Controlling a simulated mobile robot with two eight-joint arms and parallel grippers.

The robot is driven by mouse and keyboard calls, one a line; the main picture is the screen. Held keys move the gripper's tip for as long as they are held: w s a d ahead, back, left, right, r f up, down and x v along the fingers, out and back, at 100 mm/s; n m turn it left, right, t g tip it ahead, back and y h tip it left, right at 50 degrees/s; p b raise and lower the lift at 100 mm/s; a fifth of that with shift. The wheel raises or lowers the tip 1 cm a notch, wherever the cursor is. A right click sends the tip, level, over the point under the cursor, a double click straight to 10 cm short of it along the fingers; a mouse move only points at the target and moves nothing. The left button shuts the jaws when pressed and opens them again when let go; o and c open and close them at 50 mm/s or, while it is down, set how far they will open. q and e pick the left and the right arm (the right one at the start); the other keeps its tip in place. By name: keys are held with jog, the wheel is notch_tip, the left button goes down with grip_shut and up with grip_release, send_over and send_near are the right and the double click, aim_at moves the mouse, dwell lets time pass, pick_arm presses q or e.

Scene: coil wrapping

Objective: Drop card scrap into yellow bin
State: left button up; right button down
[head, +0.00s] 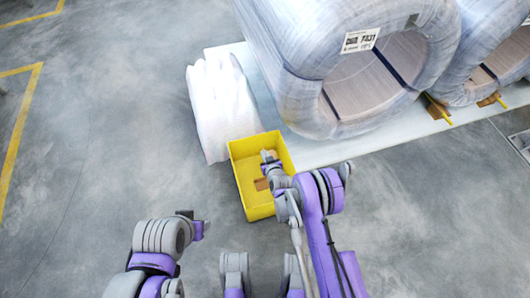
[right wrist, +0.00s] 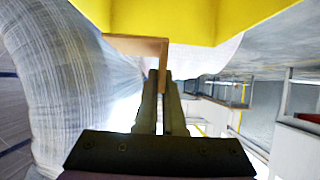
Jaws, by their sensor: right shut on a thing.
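The yellow bin (head: 244,199) stands on the floor in the head view, open side up; its yellow wall (right wrist: 225,18) fills the top of the right wrist view. My right gripper (right wrist: 163,76) is shut on a brown card scrap (right wrist: 133,46) in the right wrist view. In the head view the right gripper (head: 266,156) is over the bin opening. A brown patch (head: 261,184) shows against the bin's inside; I cannot tell whether it is the held scrap or another piece. My left gripper (head: 197,229) is at the lower left, its jaws unclear.
A stack of white wrapping material (head: 218,105) stands just behind the bin. Large wrapped coils (head: 300,70) lie on a pale platform (head: 310,152) to the right, with brown card pieces (head: 436,108) by the far one. The grey floor (head: 100,130) at the left is clear.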

pick_arm(q)
jog(key=shift+f, duration=0.2)
pick_arm(e)
jog(key=shift+f, duration=0.7)
jog(key=c, duration=0.9)
grip_release()
jog(key=shift+c, duration=0.2)
